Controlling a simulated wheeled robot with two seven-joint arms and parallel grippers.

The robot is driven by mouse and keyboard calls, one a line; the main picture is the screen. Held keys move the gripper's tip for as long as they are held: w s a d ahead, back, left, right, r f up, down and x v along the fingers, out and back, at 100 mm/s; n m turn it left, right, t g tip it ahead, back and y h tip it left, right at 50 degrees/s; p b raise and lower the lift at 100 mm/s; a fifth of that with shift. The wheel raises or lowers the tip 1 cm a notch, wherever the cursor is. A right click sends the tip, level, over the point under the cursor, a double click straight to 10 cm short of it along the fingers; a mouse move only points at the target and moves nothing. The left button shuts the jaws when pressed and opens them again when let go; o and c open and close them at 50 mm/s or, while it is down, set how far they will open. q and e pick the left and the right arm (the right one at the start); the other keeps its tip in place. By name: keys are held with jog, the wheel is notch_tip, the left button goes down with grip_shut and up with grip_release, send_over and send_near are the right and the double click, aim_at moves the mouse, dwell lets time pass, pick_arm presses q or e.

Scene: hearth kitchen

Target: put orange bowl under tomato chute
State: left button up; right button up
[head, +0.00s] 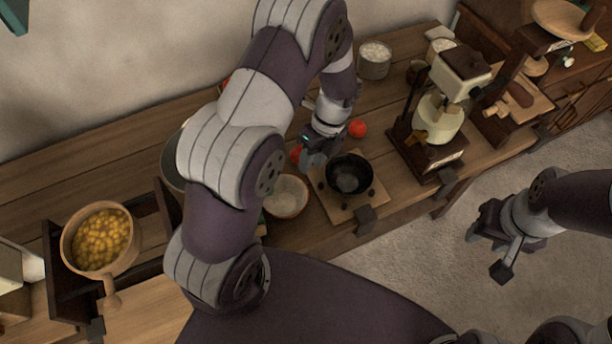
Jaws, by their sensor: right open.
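A small bowl with an orange-brown rim and pale inside (286,197) stands on the wooden counter, left of a black bowl; it is the closest match to the orange bowl. One red tomato (357,128) lies behind the black bowl, and another red thing (296,153) is partly hidden beside my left gripper. I cannot pick out a tomato chute; my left arm hides part of the counter. My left gripper (313,160) points down at the black bowl's left rear edge, and its fingers are too small to read. My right gripper (488,254) is open and empty above the floor.
The black bowl (348,165) sits on a wooden board (339,208). A grinder-like machine (436,112) stands right of it. A pan of yellow pieces (100,240) is at left, and a white-filled pot (374,62) at the back. The floor at right is clear.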

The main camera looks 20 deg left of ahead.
pick_arm(q)
jog(key=s+r+n+t+h, duration=0.1)
jog(key=s+r+n, duration=0.3)
jog(key=n, duration=0.8)
jog(key=s+r+n+t, duration=0.3)
jog(key=r+n, duration=0.5)
jog(key=n, duration=0.4)
jog(key=shift+s+d+t+h, duration=0.3)
jog(key=shift+s+h, duration=0.1)
jog(key=shift+s, duration=0.5)
